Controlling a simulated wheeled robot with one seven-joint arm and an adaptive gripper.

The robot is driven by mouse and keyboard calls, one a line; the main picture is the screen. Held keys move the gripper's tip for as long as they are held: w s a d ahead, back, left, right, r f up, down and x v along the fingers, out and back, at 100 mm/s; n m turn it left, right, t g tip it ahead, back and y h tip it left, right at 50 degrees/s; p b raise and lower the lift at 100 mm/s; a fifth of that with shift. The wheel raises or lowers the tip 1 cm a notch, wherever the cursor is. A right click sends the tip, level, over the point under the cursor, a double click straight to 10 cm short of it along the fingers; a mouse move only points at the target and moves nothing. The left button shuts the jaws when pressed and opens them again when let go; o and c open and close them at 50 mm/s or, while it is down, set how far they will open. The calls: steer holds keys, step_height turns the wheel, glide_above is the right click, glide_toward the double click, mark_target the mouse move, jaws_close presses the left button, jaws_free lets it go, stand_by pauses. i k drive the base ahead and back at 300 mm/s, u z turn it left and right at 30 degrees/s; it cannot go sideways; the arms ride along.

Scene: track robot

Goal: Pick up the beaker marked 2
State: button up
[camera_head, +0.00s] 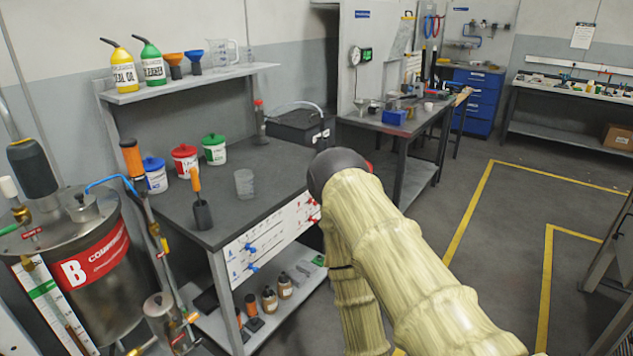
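A small clear beaker (244,183) stands upright on the dark workbench top (262,206), right of the lidded tubs. I cannot read any mark on it. A larger clear measuring jug (222,53) with a handle stands on the shelf above, and its markings are too small to read. My arm, in a pale yellow sleeve with a black rounded joint, fills the lower middle and right of the bench. My gripper is not in view, so I cannot see whether it holds anything.
Blue-lid (155,175), red-lid (185,160) and green-lid (214,149) tubs stand behind the beaker. A black, orange-handled tool (201,202) stands near the bench's front left. A metal tank (95,265) with pipes is at left. Open floor (500,230) lies at right.

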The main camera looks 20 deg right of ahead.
mark_target(245, 185)
steer(key=z, duration=0.25)
steer(key=k, duration=1.05)
steer(key=u, duration=0.85)
steer(key=i, duration=1.85)
steer(key=z, duration=0.9)
